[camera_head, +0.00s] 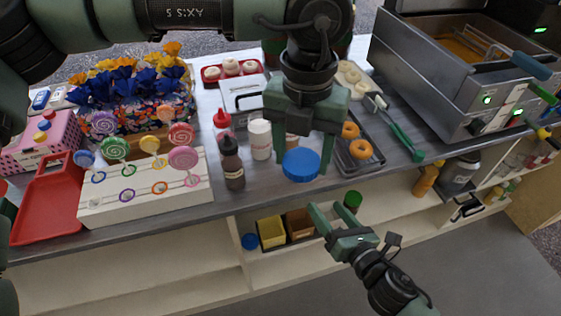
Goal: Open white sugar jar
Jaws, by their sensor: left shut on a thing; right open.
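A round blue lid (301,165) shows from above near the counter's front edge. My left gripper (302,160) comes down from above and is shut on this blue lid, one finger on each side. I cannot tell whether a jar body is under the lid. A white jar (260,140) stands upright just left of the gripper; its label and contents are not readable. My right gripper (335,217) is open and empty, lower down in front of the shelf beneath the counter.
A doughnut tray (348,165) and green-handled tongs (405,142) lie right. A lollipop stand (147,200) is left. The fryer (455,95) stands far right.

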